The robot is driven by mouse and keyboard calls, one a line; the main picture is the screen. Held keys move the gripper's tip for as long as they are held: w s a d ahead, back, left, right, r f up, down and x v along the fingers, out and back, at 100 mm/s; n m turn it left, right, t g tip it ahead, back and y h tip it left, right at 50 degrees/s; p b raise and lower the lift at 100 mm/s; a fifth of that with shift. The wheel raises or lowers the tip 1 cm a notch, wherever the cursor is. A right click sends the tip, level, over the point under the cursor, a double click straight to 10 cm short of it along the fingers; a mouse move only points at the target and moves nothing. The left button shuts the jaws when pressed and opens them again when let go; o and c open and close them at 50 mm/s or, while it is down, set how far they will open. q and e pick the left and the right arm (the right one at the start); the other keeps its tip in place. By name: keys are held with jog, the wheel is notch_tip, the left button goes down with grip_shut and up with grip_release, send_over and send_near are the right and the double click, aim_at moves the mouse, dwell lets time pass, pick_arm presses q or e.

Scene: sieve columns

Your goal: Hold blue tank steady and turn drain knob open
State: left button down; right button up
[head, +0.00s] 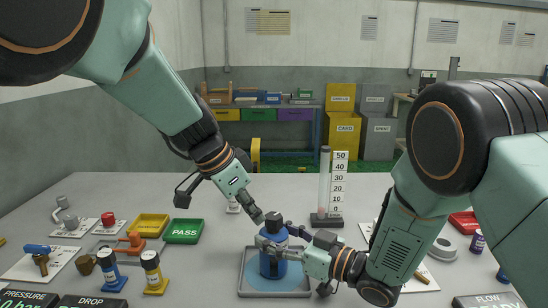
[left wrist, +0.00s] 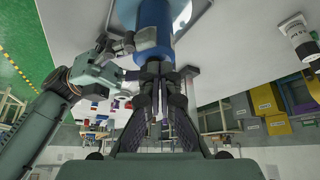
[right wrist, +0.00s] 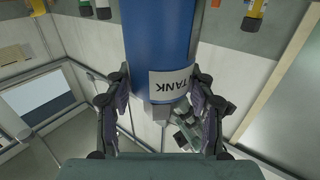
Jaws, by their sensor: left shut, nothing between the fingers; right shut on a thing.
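The blue tank (head: 272,266) stands upright in a shallow grey tray (head: 243,284) at the front middle of the table. My right gripper (head: 272,250) is shut around its side; in the right wrist view the fingers flank the blue body (right wrist: 160,35) by its white TANK label (right wrist: 172,84). My left gripper (head: 262,217) is shut and empty, with its tips at the tank's top. In the left wrist view its fingertips (left wrist: 158,76) are close to the tank's end (left wrist: 154,35); I cannot tell whether they touch.
A sieve column with a numbered scale (head: 339,182) stands behind the tank. Blue (head: 108,268) and yellow (head: 152,270) small valves, a green PASS tray (head: 184,231) and a yellow tray (head: 151,225) lie to the left. A red tray (head: 466,222) and purple can (head: 477,241) are at right.

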pick_arm(q)
jog(key=shift+s+d, duration=0.35)
jog(key=shift+s, duration=0.1)
dwell(0.5)
jog(key=shift+s+d+r, duration=0.1)
jog(key=shift+s+d, duration=0.1)
jog(key=shift+s+a, duration=0.1)
jog(key=shift+s, duration=0.05)
dwell(0.4)
jog(key=r, duration=0.6)
jog(key=shift+s+a, duration=0.15)
jog(key=shift+a, duration=0.1)
dwell(0.4)
